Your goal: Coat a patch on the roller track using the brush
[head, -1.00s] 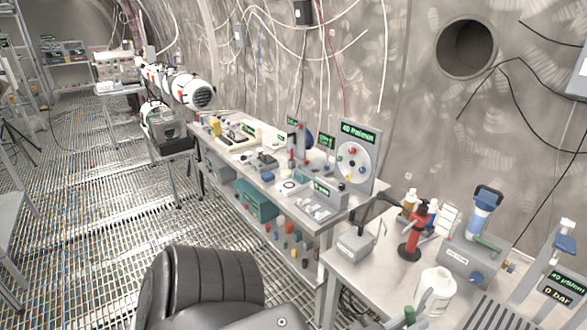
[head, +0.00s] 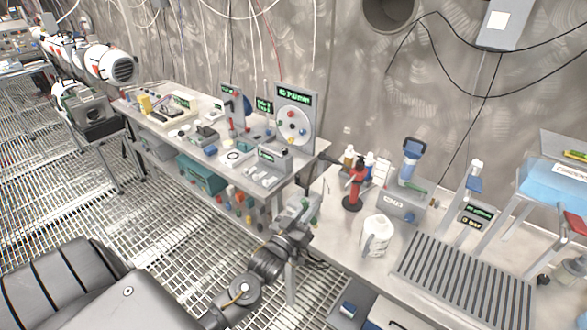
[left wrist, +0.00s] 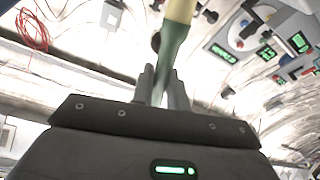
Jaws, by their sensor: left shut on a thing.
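The roller track (head: 465,286) is a row of dark grey bars on the right bench, at the lower right of the head view. My left gripper (head: 304,222) is at the bench's left end, left of the track and apart from it. In the left wrist view it is shut on the brush (left wrist: 171,48), which has a green handle and a cream part running out of the top of the picture. The brush's bristles are not visible there. In the head view the brush is too small to make out clearly. My right gripper is not in view.
A white jug (head: 375,238) stands between my left gripper and the roller track. A blue tray (head: 553,186) is at the far right.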

